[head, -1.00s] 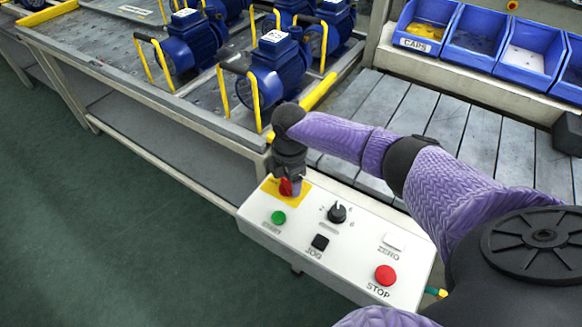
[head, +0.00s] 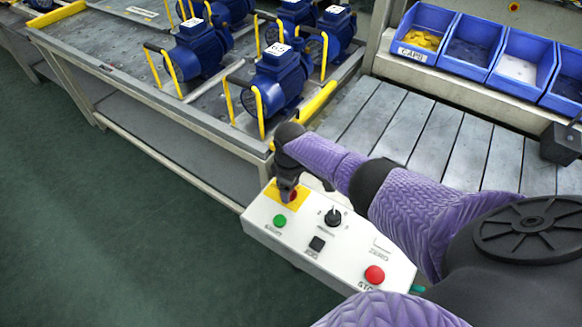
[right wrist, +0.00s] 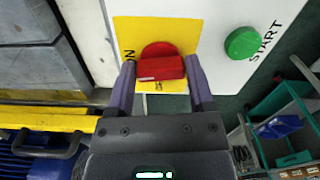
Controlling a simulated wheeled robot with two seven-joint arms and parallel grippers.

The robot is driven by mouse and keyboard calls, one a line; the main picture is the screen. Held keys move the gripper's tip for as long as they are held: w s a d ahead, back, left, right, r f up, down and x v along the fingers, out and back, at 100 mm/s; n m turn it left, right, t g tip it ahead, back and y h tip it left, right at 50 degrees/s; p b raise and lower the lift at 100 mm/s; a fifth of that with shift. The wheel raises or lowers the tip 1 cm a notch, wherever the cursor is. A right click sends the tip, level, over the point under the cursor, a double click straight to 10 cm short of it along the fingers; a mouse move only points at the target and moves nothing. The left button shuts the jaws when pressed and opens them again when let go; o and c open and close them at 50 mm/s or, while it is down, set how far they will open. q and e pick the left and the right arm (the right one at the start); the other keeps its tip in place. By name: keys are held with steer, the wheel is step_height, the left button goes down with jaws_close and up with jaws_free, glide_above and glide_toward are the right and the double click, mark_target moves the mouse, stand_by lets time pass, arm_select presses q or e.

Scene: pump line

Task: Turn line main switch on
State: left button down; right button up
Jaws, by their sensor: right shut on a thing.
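The line main switch is a red rotary handle (right wrist: 160,68) on a yellow plate (right wrist: 130,32). In the head view the switch (head: 294,193) sits at the upper left corner of the white control box (head: 345,262), partly hidden by my gripper. My right gripper (head: 287,194) reaches down onto it. In the right wrist view the two fingers of my right gripper (right wrist: 160,88) stand on either side of the red handle, shut on it. The handle lies across the picture there. Part of the word ON shows at the plate's left edge. My left gripper is not in view.
The box also carries a green START button (head: 280,221), a black selector knob (head: 333,217), a black JOG button (head: 317,243) and a red STOP button (head: 375,275). Blue pumps (head: 281,80) stand on the bench behind. Blue bins (head: 470,42) line the back right.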

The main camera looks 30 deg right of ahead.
steer(key=shift+m, duration=0.8)
steer(key=shift+p, duration=0.3)
steer(key=o, duration=1.2)
steer(key=shift+o, duration=0.2)
steer(key=shift+r, duration=0.1)
step_height(320, 180, up, 10)
steer(key=p, duration=0.6)
